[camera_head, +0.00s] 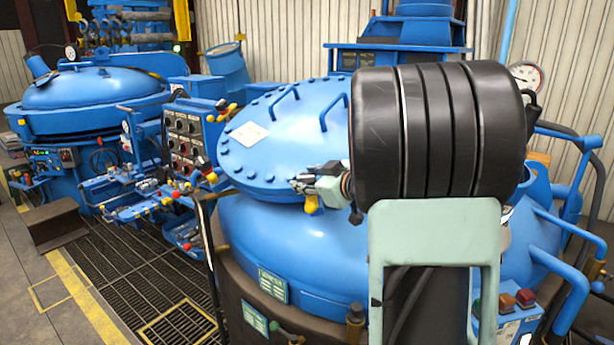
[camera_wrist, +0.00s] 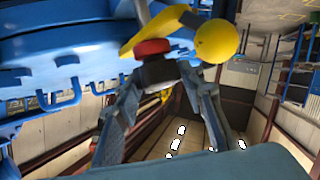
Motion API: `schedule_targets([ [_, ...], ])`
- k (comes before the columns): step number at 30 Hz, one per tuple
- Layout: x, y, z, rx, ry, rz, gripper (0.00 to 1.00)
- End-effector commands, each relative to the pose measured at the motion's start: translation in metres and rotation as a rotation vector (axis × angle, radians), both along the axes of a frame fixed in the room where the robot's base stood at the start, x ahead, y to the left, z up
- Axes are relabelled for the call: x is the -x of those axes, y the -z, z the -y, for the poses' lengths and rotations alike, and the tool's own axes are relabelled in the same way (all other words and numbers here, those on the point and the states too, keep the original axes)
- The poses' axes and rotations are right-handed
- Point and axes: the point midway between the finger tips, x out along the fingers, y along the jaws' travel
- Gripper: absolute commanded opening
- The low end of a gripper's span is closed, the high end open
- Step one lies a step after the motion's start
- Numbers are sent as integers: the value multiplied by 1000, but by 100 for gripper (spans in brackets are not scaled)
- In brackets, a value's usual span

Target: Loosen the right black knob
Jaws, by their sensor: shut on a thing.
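I cannot tell for sure that this part is the right black knob. A yellow lever with a ball end (camera_wrist: 215,40) lies close above the fingertips. In the head view my gripper (camera_head: 300,183) is at the near right edge of the blue lid (camera_head: 262,160), and what it holds is too small to make out.
A blue control panel (camera_head: 187,140) with several dark knobs stands left of the lid. Two bar handles (camera_head: 333,110) rise from the lid. A second blue furnace (camera_head: 90,90) stands at the back left. Floor grating (camera_head: 120,265) lies open between them. Blue pipes (camera_head: 560,250) run at the right.

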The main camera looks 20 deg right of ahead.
Motion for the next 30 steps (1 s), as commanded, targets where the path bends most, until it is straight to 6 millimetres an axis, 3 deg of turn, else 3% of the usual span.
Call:
schedule_targets([
  [9, 0, 0, 0, -2, 0, 0, 12],
  [10, 0, 0, 0, -2, 0, 0, 37],
  [15, 0, 0, 0, -1, 0, 1, 55],
  [25, 3, -1, 1, -1, 0, 0, 55],
  [30, 21, -8, 6, -2, 2, 3, 55],
])
